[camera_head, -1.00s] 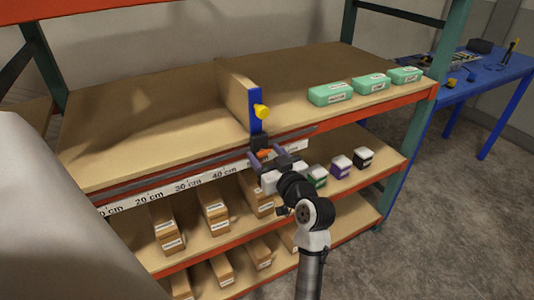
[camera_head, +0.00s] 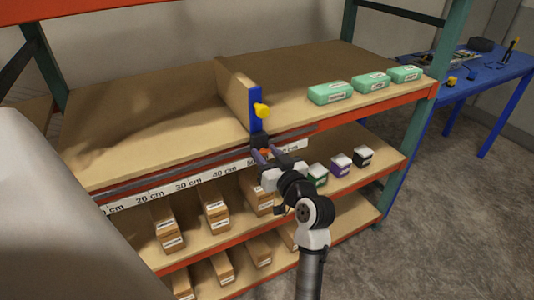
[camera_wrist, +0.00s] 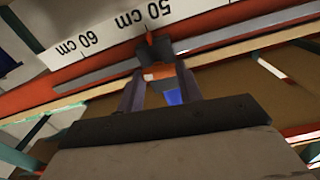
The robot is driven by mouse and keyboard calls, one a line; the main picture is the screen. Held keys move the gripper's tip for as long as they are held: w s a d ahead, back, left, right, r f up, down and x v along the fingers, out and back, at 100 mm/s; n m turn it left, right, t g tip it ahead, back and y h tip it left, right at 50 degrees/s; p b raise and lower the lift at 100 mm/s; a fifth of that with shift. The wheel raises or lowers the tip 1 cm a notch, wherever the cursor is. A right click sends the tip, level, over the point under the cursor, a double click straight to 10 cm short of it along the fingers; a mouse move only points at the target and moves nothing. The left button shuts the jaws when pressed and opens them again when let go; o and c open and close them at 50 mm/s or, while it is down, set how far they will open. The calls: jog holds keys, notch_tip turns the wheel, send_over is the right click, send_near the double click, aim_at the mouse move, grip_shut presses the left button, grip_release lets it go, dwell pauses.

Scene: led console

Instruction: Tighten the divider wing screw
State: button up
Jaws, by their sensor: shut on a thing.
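The divider (camera_head: 236,92) is an upright wooden panel on the top shelf, with a blue front post (camera_head: 256,122) and a yellow knob (camera_head: 262,111). Its black carriage (camera_wrist: 154,52) sits on the front rail, close to the 50 cm mark. The small orange wing screw (camera_wrist: 158,73) is at the front of the carriage. My gripper (camera_head: 265,153) is in front of the shelf edge, below the blue post, with its fingers shut on the wing screw. The fingers partly hide the screw, so its exact angle cannot be told.
A white scale (camera_head: 188,184) runs along the shelf's front beside the dark rail (camera_head: 170,181). Several green boxes (camera_head: 330,93) stand right of the divider. Lower shelves hold cartons (camera_head: 213,210) and small dark boxes (camera_head: 340,165). A blue table (camera_head: 490,75) stands at back right.

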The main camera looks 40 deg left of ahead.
jog(key=m+p, duration=0.3)
jog(key=m, duration=0.3)
jog(key=shift+w, duration=0.1)
jog(key=m+p, duration=0.4)
jog(key=m, duration=0.2)
jog(key=shift+w+d+f, duration=0.1)
jog(key=m, duration=0.2)
jog(key=m+p, duration=0.1)
jog(key=m, duration=0.2)
jog(key=shift+f+m+p, duration=0.25)
jog(key=shift+m+p, duration=0.1)
jog(key=shift+m, duration=0.05)
jog(key=m, duration=0.6)
jog(key=shift+f, duration=0.2)
jog(key=shift+m, duration=0.3)
jog(key=o, duration=1)
jog(key=shift+d+r, duration=0.1)
jog(key=shift+d, duration=0.05)
